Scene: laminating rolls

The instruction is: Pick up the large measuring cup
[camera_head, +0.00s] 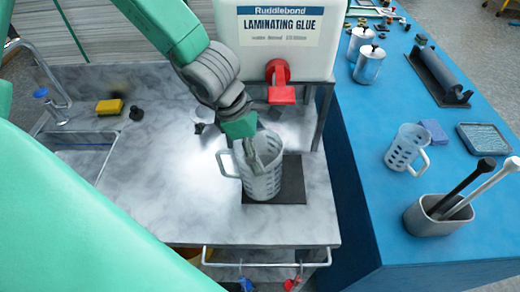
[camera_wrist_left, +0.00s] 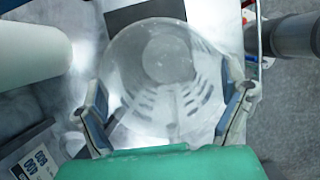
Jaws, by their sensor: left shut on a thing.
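The large measuring cup (camera_head: 262,184) is clear with grey markings and a handle on its left. It stands upright on a dark square mat (camera_head: 293,179) on the marble counter, under the red tap of the glue tank. My left gripper (camera_head: 260,152) reaches down to the cup and is shut on it. In the left wrist view the cup (camera_wrist_left: 165,75) lies between the two fingers of my left gripper (camera_wrist_left: 166,112), and I look down into it. My right gripper is not in view.
A glue tank (camera_head: 281,52) with a red tap (camera_head: 280,90) stands close behind the cup. A smaller measuring cup (camera_head: 406,147) and a grey holder (camera_head: 437,216) with two handles are on the blue table (camera_head: 362,180). A sink (camera_head: 85,152) is at left.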

